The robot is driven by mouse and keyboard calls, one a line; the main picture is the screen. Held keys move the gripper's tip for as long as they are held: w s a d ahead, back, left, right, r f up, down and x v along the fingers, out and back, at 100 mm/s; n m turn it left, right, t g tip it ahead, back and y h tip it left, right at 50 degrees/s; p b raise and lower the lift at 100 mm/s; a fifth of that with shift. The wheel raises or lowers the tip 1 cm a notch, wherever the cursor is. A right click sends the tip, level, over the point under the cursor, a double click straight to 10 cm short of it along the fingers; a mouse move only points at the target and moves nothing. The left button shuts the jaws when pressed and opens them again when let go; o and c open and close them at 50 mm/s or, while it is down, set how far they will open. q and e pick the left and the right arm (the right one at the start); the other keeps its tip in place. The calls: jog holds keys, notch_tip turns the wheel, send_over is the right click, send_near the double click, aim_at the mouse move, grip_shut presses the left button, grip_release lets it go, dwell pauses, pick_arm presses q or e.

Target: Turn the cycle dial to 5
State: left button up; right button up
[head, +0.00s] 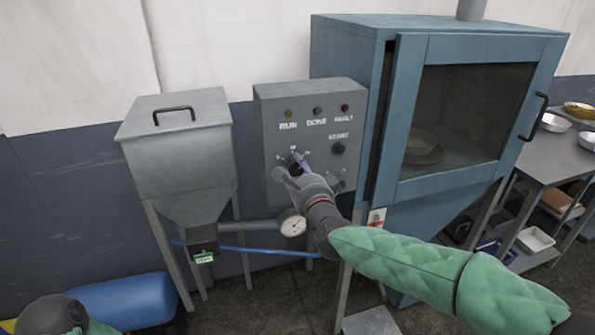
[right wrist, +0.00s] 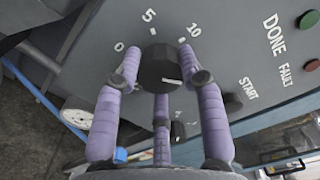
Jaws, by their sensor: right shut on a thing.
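The cycle dial is a black knob (right wrist: 160,66) on the grey control box, with 0, 5 and 10 printed around it in the right wrist view. A short white mark on the knob points toward the right of that picture, away from the 5. My right gripper (right wrist: 166,80) has its purple fingers around the knob and is shut on it. In the head view the right gripper (head: 294,168) reaches the lower left of the control box (head: 272,112) and partly hides the dial. My left gripper is not in view.
The START button (head: 338,149) sits right of the dial, under the RUN, DONE and FAULT lamps. Another dark knob (right wrist: 178,130) is close to my fingers. A gauge (head: 292,223) is below, a grey hopper (head: 180,140) left, and a blue oven (head: 400,190) right.

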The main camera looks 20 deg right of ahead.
jog(key=n+p, duration=0.1)
jog(key=n, duration=0.4)
jog(key=shift+n, duration=0.3)
jog(key=n+p, duration=0.2)
jog(key=n, duration=0.4)
jog(key=n+p, duration=0.2)
jog(key=n, duration=0.4)
jog(key=shift+n+p, duration=0.3)
jog(key=shift+p, duration=0.1)
jog(key=shift+f+n+p, duration=0.15)
jog(key=shift+n+p, duration=0.75)
jog(key=shift+n, duration=1.7)
jog(key=o, duration=1.2)
jog(key=shift+c, duration=0.2)
jog(key=shift+s, duration=0.1)
